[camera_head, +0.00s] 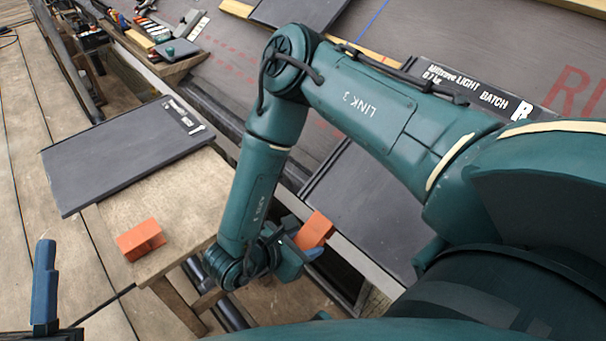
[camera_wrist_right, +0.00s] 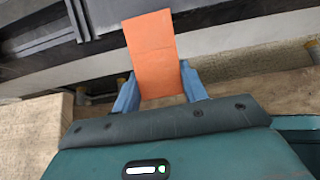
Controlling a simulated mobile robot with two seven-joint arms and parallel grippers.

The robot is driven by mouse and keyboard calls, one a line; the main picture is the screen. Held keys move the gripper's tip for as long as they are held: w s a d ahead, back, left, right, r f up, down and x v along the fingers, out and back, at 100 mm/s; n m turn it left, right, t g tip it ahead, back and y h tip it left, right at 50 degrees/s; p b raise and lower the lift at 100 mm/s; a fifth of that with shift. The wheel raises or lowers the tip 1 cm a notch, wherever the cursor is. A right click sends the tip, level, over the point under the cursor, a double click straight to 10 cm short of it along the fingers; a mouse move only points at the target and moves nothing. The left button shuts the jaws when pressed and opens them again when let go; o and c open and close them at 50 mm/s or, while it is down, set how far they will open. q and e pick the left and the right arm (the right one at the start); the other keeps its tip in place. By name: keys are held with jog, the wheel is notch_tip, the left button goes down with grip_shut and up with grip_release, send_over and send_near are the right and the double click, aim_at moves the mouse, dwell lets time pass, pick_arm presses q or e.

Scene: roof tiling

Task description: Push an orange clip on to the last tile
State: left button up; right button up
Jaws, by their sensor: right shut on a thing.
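My right gripper (camera_head: 300,247) is shut on an orange clip (camera_head: 316,230), which sticks out between its blue fingers. In the right wrist view the clip (camera_wrist_right: 151,45) stands up between the fingers (camera_wrist_right: 160,90), its top edge overlapping the dark edge of the roofing behind. I cannot tell whether it touches a tile. A dark tile (camera_head: 365,200) lies on the roof just right of the gripper, partly hidden by my arm. A second orange clip (camera_head: 140,240) lies on the wooden bench. A blue finger of my left gripper (camera_head: 45,285) shows at the lower left; its opening is not visible.
A loose dark tile (camera_head: 120,150) lies on the wooden bench (camera_head: 165,215). Tools lie on a tray (camera_head: 180,65) at the upper left. The grey roof sheet (camera_head: 225,60) has a chalk line. A gutter-like edge (camera_head: 345,265) runs beside the gripper.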

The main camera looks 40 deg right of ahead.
jog(key=shift+f, duration=0.1)
jog(key=shift+s+a+f+b, duration=0.1)
jog(key=shift+a+f+b, duration=0.3)
jog(key=shift+a, duration=0.25)
jog(key=shift+a+f+b, duration=0.3)
jog(key=shift+a+b, duration=0.05)
jog(key=shift+a, duration=0.25)
jog(key=shift+d+r+p, duration=0.3)
jog(key=shift+p, duration=0.15)
dwell(1.8)
jog(key=shift+d+r+p, duration=0.3)
jog(key=shift+d+p, duration=0.05)
jog(key=shift+d, duration=0.15)
jog(key=shift+d+r+p, duration=0.25)
jog(key=shift+d+p, duration=0.1)
jog(key=shift+d, duration=0.1)
jog(key=shift+a+f, duration=0.15)
dwell(0.8)
jog(key=shift+a+f+b, duration=0.35)
jog(key=shift+a+b, duration=0.05)
jog(key=shift+a, duration=0.2)
jog(key=shift+a+f+b, duration=0.3)
jog(key=shift+a+b, duration=0.1)
jog(key=shift+a, duration=0.15)
jog(key=shift+d+r, duration=0.15)
jog(key=shift+d, duration=0.25)
dwell(1.0)
